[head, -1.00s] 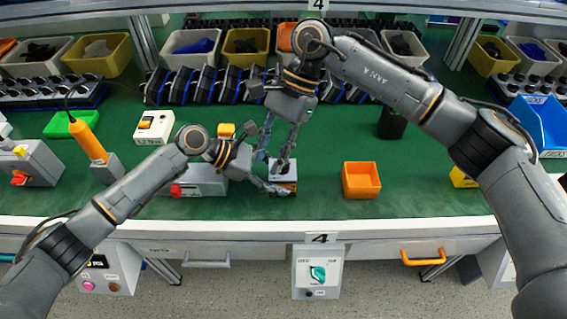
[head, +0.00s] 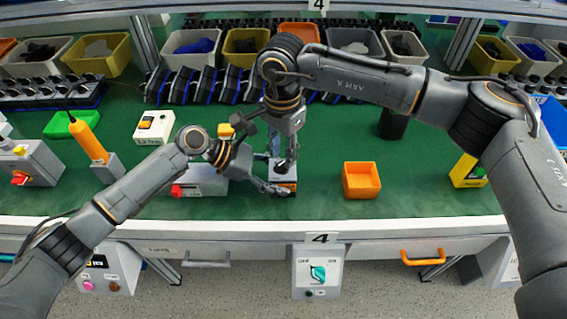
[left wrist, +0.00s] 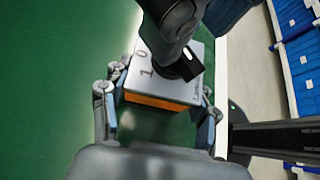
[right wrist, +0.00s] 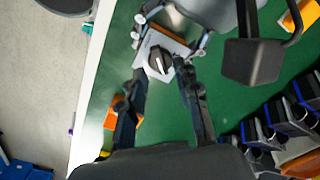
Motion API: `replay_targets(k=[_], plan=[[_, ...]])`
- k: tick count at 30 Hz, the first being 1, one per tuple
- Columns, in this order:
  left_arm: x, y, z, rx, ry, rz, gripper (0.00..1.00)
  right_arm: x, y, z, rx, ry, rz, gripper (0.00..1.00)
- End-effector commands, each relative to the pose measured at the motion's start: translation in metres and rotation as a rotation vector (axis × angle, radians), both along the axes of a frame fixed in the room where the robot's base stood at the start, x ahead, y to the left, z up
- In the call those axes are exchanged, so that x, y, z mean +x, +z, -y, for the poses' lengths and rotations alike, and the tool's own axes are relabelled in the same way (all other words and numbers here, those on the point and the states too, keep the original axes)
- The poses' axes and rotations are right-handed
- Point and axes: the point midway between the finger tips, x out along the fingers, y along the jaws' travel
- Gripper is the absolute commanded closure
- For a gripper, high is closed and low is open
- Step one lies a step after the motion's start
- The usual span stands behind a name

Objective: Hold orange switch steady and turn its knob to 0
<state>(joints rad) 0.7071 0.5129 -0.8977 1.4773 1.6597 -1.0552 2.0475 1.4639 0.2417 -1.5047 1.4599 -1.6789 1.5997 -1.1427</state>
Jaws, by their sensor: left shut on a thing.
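The orange switch (head: 286,188) is a small box with an orange body and a light top plate, standing on the green table. Its black knob (left wrist: 180,66) has a white mark; the digits 1 and 0 are printed beside it in the left wrist view. My left gripper (head: 272,189) is shut on the box, with a finger on either side of it. My right gripper (head: 285,166) points down over the switch. In the right wrist view its fingers (right wrist: 160,82) are apart, with the knob (right wrist: 160,60) showing between them. The knob's exact setting is hard to read.
An empty orange bin (head: 361,181) stands right of the switch. A black container (head: 393,123) stands farther back. The table between the bin and the yellow box (head: 467,171) is clear.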

Motion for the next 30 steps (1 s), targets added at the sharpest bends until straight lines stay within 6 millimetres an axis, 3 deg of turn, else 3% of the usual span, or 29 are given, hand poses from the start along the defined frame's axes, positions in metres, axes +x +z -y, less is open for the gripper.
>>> replay_targets(k=[6, 17, 22, 30], plan=[[0.000, -0.001, 0.000, 0.001, 0.000, -0.001, 0.73, 0.000, -0.018, 0.000, 0.000, -0.001, 0.000, 0.68], [0.000, -0.001, 0.000, 0.001, 0.000, -0.001, 0.73, 0.000, -0.021, 0.000, 0.001, 0.000, -0.001, 0.68], [-0.001, -0.001, 0.000, 0.001, 0.000, -0.001, 0.73, 0.000, -0.021, 0.000, 0.001, 0.000, -0.001, 1.00], [0.000, -0.001, 0.000, 0.001, 0.000, -0.001, 0.73, 0.000, -0.021, 0.000, 0.001, 0.024, 0.001, 1.00]])
